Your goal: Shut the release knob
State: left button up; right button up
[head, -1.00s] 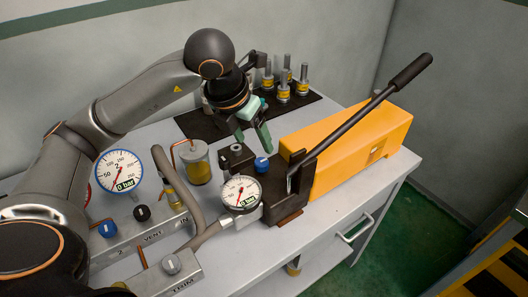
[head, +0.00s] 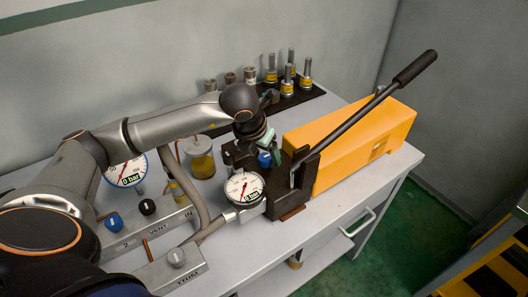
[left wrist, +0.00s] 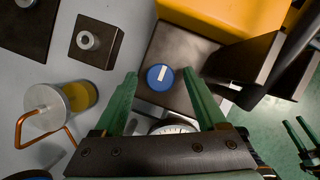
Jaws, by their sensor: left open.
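The release knob (left wrist: 160,77) is a round blue knob with a white bar, on top of the dark pump block (left wrist: 182,45). In the left wrist view it lies between my left gripper's green fingers, its white bar nearly upright in the picture. My left gripper (left wrist: 160,82) is open, one finger on each side; I cannot tell whether they touch it. In the head view the knob (head: 264,160) shows just below my left gripper (head: 262,142). Green fingers of my right gripper (left wrist: 302,138) show at the right edge of the left wrist view; their opening is unclear.
The yellow pump body (head: 350,142) and its long black-gripped lever (head: 375,97) rise to the right. A round gauge (head: 243,188) stands close in front of the knob. A glass cup (head: 202,160) and a valve manifold (head: 150,228) are at left. Several fittings stand on a black mat behind.

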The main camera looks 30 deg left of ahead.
pick_arm(q)
jog(key=shift+f, duration=0.1)
grip_shut()
dwell(0.6)
